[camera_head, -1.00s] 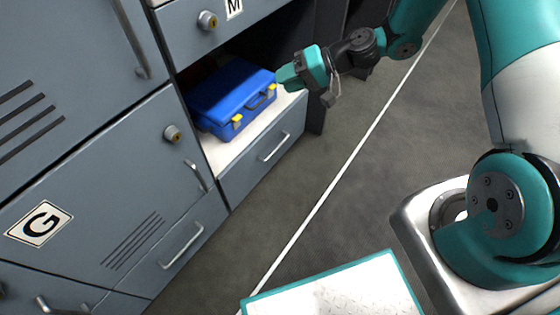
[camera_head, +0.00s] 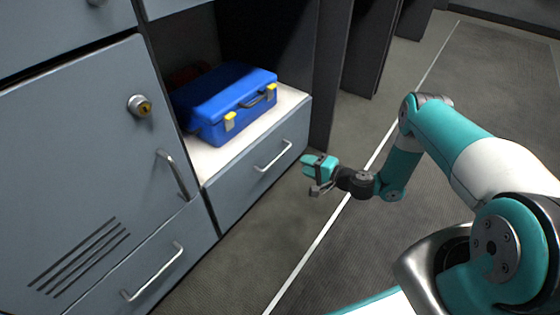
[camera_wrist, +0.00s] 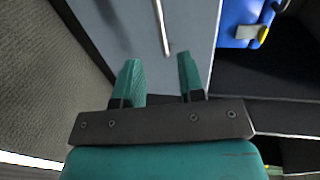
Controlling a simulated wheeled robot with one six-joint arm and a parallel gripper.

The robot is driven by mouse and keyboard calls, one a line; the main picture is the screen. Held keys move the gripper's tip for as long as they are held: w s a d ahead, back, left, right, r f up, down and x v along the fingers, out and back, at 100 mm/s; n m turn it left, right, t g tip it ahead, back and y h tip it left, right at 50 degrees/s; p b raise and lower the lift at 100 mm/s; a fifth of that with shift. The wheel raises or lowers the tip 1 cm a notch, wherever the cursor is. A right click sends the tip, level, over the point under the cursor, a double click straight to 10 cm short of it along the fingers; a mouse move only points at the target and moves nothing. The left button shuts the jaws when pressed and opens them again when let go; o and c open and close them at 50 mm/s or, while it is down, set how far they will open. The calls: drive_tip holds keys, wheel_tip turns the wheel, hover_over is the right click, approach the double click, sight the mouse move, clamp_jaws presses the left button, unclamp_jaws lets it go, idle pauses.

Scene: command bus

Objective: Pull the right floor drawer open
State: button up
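The right floor drawer (camera_head: 250,182) is a grey-blue front below the shelf with the blue case, and it is shut. Its silver bar handle (camera_head: 273,155) is on the front. My gripper (camera_head: 312,175) is to the right of the handle in the head view, low above the floor and apart from the drawer. In the wrist view my gripper (camera_wrist: 158,72) has its two teal fingers spread with nothing between them. The handle (camera_wrist: 161,25) shows ahead of the gap between the fingertips, on the drawer front (camera_wrist: 194,22). No contact is visible.
A blue case (camera_head: 225,103) with yellow latches sits on the white shelf top above the drawer. The left floor drawer (camera_head: 130,262) is shut beside it, below a locker door with a lock. Dark panels stand behind. The grey floor is clear in front.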

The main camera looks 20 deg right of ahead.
sight(280, 154)
drive_tip(key=shift+b+x, duration=2.35)
drive_tip(key=shift+x, duration=3.4)
clamp_jaws()
